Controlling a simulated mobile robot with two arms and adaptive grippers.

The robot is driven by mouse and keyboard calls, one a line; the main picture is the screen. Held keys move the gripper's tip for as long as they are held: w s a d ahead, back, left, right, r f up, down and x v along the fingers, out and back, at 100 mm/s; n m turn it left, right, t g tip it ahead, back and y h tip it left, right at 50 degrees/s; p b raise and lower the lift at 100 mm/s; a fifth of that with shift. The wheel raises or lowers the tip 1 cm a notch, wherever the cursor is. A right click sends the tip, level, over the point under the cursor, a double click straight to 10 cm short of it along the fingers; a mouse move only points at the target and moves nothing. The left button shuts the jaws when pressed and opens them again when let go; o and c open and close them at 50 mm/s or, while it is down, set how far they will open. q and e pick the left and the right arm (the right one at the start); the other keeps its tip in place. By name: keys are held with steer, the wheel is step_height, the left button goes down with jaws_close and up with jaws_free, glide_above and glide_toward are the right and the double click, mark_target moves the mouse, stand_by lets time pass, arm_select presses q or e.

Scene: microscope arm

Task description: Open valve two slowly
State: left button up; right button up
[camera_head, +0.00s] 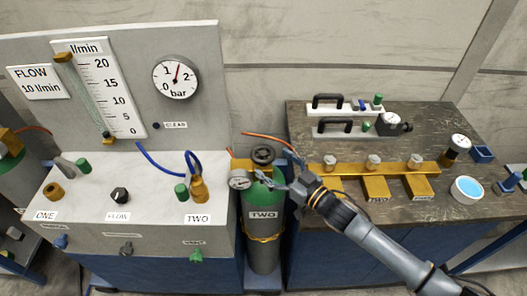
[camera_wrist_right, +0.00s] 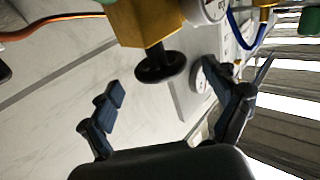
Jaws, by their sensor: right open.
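The cylinder labelled TWO (camera_head: 263,232) is grey with a green shoulder and stands between the bench and the dark table. Its valve has a black round handwheel (camera_head: 263,155) on top of a brass body, with a small gauge (camera_head: 240,180) beside it. My right gripper (camera_head: 277,172) is open and empty just right of the valve. In the right wrist view the handwheel (camera_wrist_right: 160,69) lies ahead of my right gripper (camera_wrist_right: 170,97), between the lines of its spread fingers, with no visible contact. My left gripper is not in view.
The bench has a second TWO label (camera_head: 198,219) by a brass fitting with a blue hose. A flow tube (camera_head: 100,90) and a bar gauge (camera_head: 176,77) are on the panel. An orange hose (camera_head: 265,138) runs behind the valve. A brass manifold (camera_head: 375,169) sits on the dark table.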

mark_target(254, 149)
steer(key=x, duration=0.4)
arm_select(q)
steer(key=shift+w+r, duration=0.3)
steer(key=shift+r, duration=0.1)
arm_select(e)
steer(key=shift+w+a, duration=0.25)
steer(key=c, duration=1.2)
steer(key=shift+o, duration=0.2)
